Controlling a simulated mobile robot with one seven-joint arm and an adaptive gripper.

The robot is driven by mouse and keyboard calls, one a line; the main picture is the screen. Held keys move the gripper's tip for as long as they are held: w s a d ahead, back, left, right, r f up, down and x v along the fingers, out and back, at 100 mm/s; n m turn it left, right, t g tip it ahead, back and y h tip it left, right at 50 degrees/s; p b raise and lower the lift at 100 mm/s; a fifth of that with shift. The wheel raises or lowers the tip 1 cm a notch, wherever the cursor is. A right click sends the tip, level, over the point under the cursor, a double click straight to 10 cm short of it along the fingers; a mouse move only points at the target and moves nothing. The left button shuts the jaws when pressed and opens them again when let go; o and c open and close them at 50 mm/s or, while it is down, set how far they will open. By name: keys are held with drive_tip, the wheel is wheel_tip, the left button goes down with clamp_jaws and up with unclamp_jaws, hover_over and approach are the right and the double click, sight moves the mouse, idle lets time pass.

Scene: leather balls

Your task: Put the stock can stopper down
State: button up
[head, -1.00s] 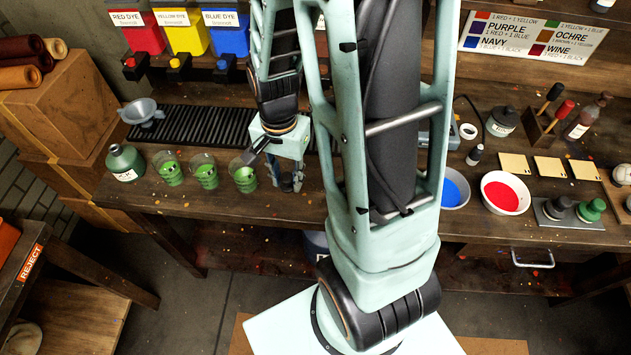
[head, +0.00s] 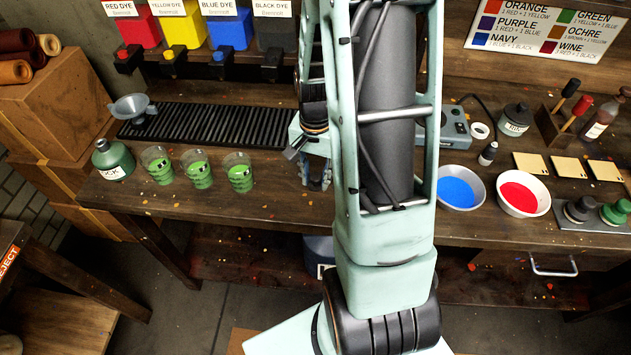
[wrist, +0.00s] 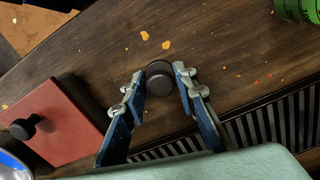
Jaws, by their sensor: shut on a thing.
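The stock can stopper, a small dark round cap (wrist: 159,76), sits between the fingertips of my gripper (wrist: 158,84) in the wrist view. My gripper is shut on it, above the wooden bench top. In the head view my gripper (head: 318,180) is partly hidden by my arm, and the stopper cannot be made out there. It is right of the green cups. The stock can (head: 113,162), a green bottle with a white label, stands at the bench's left end.
Green cups (head: 240,175) stand in a row left of my gripper. A black ribbed rack (head: 215,125) lies behind them. In the wrist view a red block with a dark knob (wrist: 62,120) lies at left. Bare bench (wrist: 90,60) shows around the stopper.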

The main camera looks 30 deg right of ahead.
sight(315, 176)
drive_tip(key=shift+f, duration=0.2)
drive_tip(key=o, duration=0.9)
drive_tip(key=shift+o, duration=0.2)
wheel_tip(315, 176, up, 12)
drive_tip(key=shift+r+p, duration=0.15)
drive_tip(key=shift+p, duration=0.15)
